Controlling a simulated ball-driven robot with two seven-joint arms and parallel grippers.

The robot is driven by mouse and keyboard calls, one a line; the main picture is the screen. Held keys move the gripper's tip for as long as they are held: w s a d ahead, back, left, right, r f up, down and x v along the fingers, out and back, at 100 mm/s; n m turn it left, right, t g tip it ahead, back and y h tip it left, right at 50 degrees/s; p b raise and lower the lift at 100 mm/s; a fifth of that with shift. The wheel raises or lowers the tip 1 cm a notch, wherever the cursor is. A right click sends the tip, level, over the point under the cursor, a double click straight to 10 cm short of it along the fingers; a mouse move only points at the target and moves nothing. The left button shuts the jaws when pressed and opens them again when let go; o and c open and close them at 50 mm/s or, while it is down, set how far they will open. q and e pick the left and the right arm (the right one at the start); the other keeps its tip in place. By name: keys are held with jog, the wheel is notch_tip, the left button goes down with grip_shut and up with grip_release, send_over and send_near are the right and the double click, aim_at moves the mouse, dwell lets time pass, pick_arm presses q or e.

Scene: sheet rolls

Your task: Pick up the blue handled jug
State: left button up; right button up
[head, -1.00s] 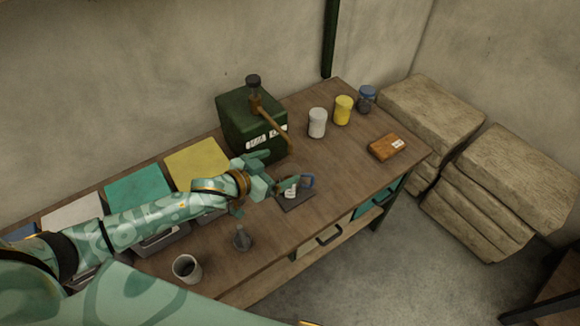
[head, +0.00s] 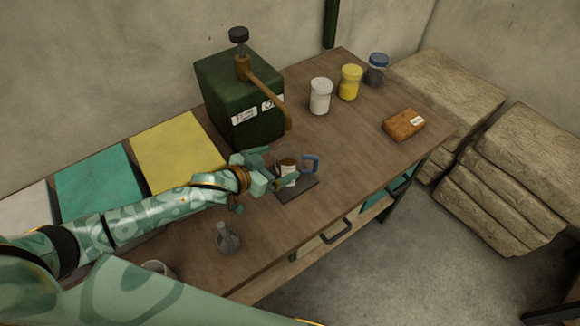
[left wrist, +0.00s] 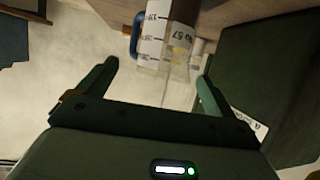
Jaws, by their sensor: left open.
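The jug (head: 289,174) is clear, with a white label, a brownish top and a blue handle (head: 311,163). It stands upright on a dark mat (head: 303,190) on the workbench, its handle facing right, away from my gripper. My left gripper (head: 276,172) is open right beside the jug's left side, and one finger partly covers it. In the left wrist view the jug (left wrist: 165,50) shows ahead, between the two open fingers (left wrist: 157,75) in the picture, with graduation marks and the blue handle at left. I cannot tell whether a finger touches it. My right gripper is not in view.
A dark green box (head: 240,100) with a brown lever stands behind the gripper. A grey flask (head: 228,240) stands in front of my left arm. White (head: 320,97), yellow (head: 350,84) and blue-lidded (head: 377,70) jars and an orange-brown block (head: 404,125) are farther right.

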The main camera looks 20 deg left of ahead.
aim_at(290, 156)
pick_arm(q)
jog(key=x, duration=0.1)
jog(key=b+x, duration=0.1)
jog(key=x, duration=0.3)
jog(key=shift+w+a+f+b, duration=0.15)
jog(key=shift+w+a+b, duration=0.05)
jog(key=shift+b, duration=0.15)
jog(key=shift+w+d+f, duration=0.1)
jog(key=shift+w+d, duration=0.15)
jog(key=shift+w, duration=0.15)
jog(key=shift+s, duration=0.1)
jog(key=shift+c, duration=0.3)
jog(key=c, duration=1)
jog(key=shift+c, duration=0.3)
